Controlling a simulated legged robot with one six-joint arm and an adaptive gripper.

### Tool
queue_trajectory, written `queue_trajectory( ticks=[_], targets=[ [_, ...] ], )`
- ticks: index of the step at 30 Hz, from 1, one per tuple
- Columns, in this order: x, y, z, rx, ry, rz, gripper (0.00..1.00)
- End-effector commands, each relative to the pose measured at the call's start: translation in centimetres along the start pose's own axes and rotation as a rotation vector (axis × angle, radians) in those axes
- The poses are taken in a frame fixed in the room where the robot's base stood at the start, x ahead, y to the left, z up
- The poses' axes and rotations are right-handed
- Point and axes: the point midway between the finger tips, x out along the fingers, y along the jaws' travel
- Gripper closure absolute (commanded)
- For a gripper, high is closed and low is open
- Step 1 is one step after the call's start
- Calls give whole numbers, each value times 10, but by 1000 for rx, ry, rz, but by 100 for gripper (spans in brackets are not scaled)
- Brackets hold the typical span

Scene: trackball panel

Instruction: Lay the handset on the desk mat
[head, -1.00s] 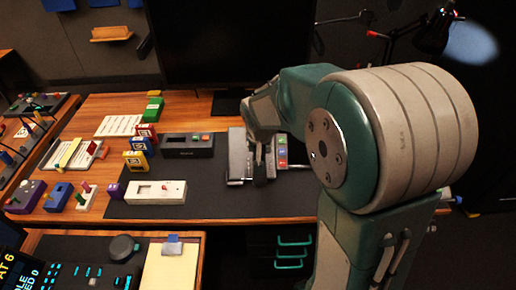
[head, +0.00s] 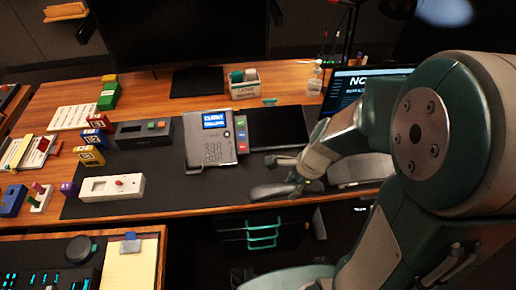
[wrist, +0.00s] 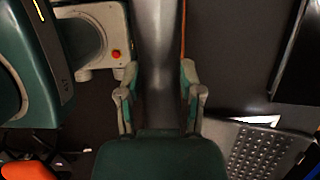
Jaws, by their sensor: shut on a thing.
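The dark grey handset (head: 270,190) is in my gripper (head: 288,166), low over the front right part of the black desk mat (head: 185,188). In the head view my gripper covers part of it. In the wrist view the handset (wrist: 160,55) runs lengthwise between the two fingers of my gripper (wrist: 160,80), which are shut on it. I cannot tell whether it touches the mat. The phone base (head: 208,143) stands on the mat to the left, its screen lit. Its keypad side (wrist: 262,150) shows at the lower right of the wrist view.
A black pad (head: 275,128) lies right of the phone. A dark box with buttons (head: 143,133) and a white box with a red knob (head: 110,188) are on the left. A laptop (head: 350,88) stands back right. The mat in front of the phone is clear.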

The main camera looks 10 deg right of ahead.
Motion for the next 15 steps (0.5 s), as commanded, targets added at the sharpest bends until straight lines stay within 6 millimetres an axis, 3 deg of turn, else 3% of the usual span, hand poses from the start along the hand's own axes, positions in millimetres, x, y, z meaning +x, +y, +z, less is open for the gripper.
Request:
queue_trajectory(
  ticks=[5,15],
  targets=[
    [7,-20,-13,10,-9,0,100],
    [28,-82,-39,6,-8,-1,100]
  ],
)
